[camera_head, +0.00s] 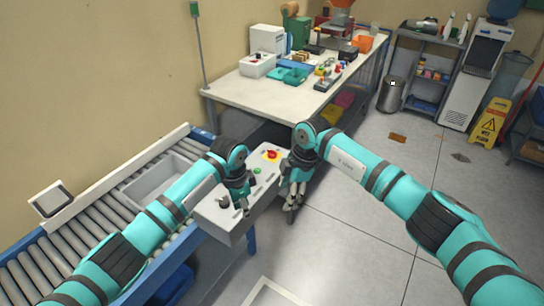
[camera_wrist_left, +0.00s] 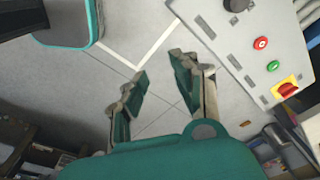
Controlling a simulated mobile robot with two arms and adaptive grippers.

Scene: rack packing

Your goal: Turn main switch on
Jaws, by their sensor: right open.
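The grey control panel (camera_head: 226,228) stands at the end of the roller conveyor. A red switch on a yellow plate (camera_head: 271,155), likely the main switch, is at its far end; it also shows in the left wrist view (camera_wrist_left: 287,89) with its red handle slanted. My left gripper (camera_head: 244,208) hangs over or beside the panel near a black knob (camera_head: 224,202). In the left wrist view its fingers (camera_wrist_left: 158,72) are apart and empty, pointing at the floor beside the panel. My right gripper (camera_head: 290,210) is open and empty, right of the panel, apart from the switch.
The panel also bears a green button (camera_wrist_left: 273,66) and a red button (camera_wrist_left: 261,43). A white workbench (camera_head: 270,94) with several items stands behind. The conveyor (camera_head: 88,240) lies left with a grey tray (camera_head: 150,182). Floor to the right is mostly clear.

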